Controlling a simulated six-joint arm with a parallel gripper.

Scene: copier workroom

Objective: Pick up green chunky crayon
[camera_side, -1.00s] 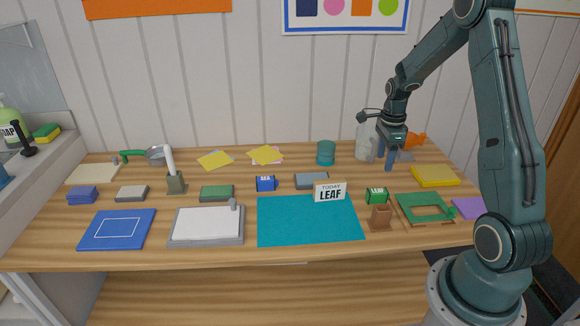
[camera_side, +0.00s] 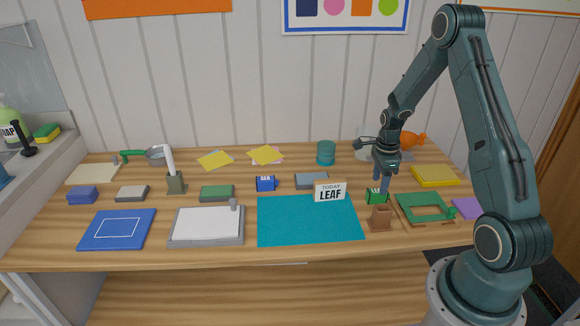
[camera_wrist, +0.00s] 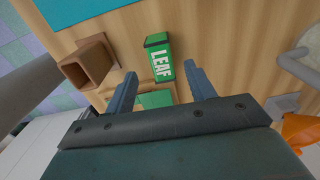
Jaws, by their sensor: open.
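The green chunky crayon (camera_side: 377,196) is a short green block with a white LEAF label, standing on the table just right of the teal mat. In the wrist view the green crayon (camera_wrist: 157,62) lies ahead of the gap between my fingers, with its label showing. My gripper (camera_side: 382,184) is just above and behind it in the side view, fingers pointing down. In the wrist view my gripper (camera_wrist: 161,78) is open, with nothing between its fingertips. Touching or apart is hard to tell in the side view.
A brown square holder (camera_side: 380,219) stands close in front of the crayon. A green frame (camera_side: 424,215) lies to its right. A TODAY LEAF sign (camera_side: 330,192) stands to its left on the teal mat (camera_side: 305,229). A blue block (camera_side: 265,184) is farther left.

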